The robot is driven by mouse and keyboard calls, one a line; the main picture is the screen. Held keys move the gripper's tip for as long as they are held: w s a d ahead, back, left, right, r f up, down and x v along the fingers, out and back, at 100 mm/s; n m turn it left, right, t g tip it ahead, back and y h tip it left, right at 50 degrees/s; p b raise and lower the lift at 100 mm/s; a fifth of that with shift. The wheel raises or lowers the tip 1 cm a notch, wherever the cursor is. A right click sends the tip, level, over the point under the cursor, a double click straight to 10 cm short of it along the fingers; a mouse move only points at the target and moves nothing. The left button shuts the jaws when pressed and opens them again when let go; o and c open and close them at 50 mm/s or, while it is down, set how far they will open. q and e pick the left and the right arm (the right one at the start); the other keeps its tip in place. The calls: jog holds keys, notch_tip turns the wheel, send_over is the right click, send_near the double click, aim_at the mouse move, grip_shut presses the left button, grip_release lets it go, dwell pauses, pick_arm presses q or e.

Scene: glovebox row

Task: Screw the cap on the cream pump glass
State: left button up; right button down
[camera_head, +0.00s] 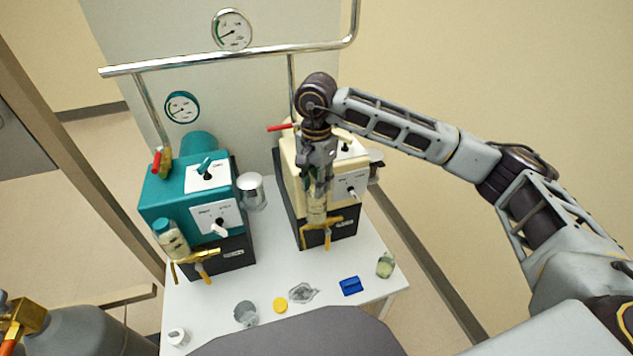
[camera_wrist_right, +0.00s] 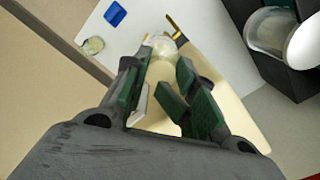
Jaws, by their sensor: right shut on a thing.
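The cream pump (camera_head: 343,185) stands at the right on the white table. Its glass (camera_head: 317,209) hangs upright at the front above a brass fitting, and it also shows in the wrist view (camera_wrist_right: 164,48). My right gripper (camera_head: 318,180) points down at the top of the glass. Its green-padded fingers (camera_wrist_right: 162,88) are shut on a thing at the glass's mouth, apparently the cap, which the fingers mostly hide. I cannot tell how the cap sits on the rim. My left gripper is not in view.
The teal pump (camera_head: 184,190) with its teal-capped glass (camera_head: 171,238) stands at the left. A metal cup (camera_head: 251,191) is between the pumps. A yellow disc (camera_head: 280,304), a blue block (camera_head: 351,286) and a small jar (camera_head: 385,265) lie in front. A pipe (camera_head: 230,57) runs overhead.

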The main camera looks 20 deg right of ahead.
jog(key=shift+m, duration=3.5)
jog(key=c, duration=1.3)
grip_release()
jog(key=shift+d+r, duration=0.1)
